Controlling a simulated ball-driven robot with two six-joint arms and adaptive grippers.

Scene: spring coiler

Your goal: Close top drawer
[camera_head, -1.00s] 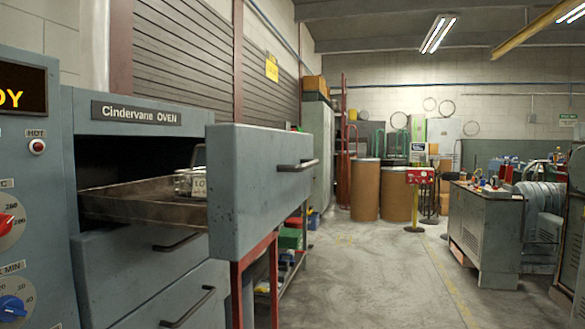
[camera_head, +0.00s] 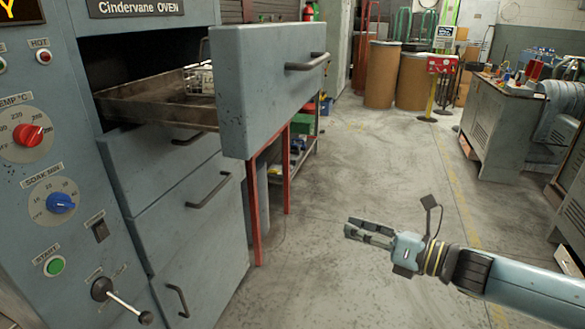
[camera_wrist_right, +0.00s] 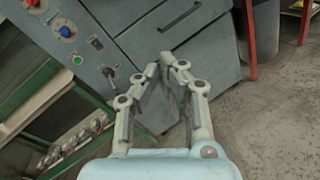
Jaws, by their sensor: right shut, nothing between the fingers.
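The top drawer (camera_head: 262,85) of the grey-blue Cindervane oven is pulled far out in the head view. Its front has a dark horizontal handle (camera_head: 306,62), and a metal tray (camera_head: 150,102) with a small wire-sided item (camera_head: 199,78) shows behind it. My right gripper (camera_head: 348,228) is in the head view, below and to the right of the drawer, apart from it and empty. In the right wrist view its fingers (camera_wrist_right: 172,62) are shut in front of the oven's lower drawers. My left gripper is not in view.
Two lower drawers (camera_head: 163,165) and a bottom one are closed. The control panel has a red knob (camera_head: 28,134), a blue knob (camera_head: 61,203) and a lever (camera_head: 118,298). A red-legged rack (camera_head: 254,215) stands beyond the drawer. Open floor (camera_head: 330,175) lies between oven and workbench (camera_head: 500,125).

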